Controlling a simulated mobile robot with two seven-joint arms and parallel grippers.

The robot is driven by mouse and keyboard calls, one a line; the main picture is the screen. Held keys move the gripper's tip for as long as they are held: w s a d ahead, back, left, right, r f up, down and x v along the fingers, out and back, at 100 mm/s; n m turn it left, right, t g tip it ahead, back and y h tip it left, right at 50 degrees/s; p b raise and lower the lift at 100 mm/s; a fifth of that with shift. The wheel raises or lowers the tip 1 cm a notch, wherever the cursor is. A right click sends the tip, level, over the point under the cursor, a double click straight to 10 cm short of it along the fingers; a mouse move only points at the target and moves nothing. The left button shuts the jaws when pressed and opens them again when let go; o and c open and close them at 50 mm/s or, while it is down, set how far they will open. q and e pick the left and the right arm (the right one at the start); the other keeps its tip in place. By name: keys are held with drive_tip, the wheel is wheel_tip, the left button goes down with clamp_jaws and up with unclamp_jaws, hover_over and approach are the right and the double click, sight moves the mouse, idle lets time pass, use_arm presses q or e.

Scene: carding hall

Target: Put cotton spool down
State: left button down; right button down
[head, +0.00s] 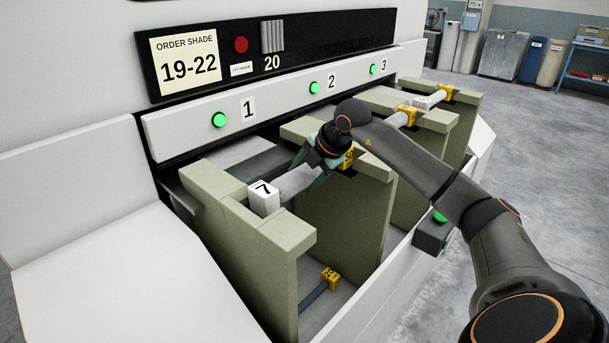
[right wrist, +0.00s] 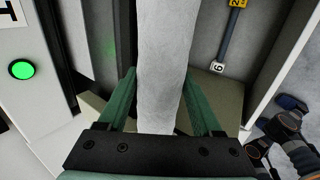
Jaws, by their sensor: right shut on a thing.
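The cotton spool (head: 296,183) is a pale, fuzzy roll with a white end block (head: 263,198) marked 7 and a yellow end block (head: 347,158). My right gripper (head: 312,178) is shut around its middle. The spool spans bay 1, between two olive dividers (head: 240,205); I cannot tell whether its ends touch them. My left gripper is not in view.
A thin rod (head: 313,297) with a yellow block (head: 331,278) lies low in bay 1. Bays 2 and 3 hold white rolls with yellow blocks (head: 407,115). The panel (head: 270,55) reads 19-22 and 20. Green buttons (head: 219,120) mark the bays. The floor (head: 540,150) at right is clear.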

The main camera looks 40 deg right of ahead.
drive_tip(key=shift+c, duration=0.2)
unclamp_jaws()
drive_tip(key=shift+r, duration=0.1)
drive_tip(key=v, duration=1.2)
idle(0.4)
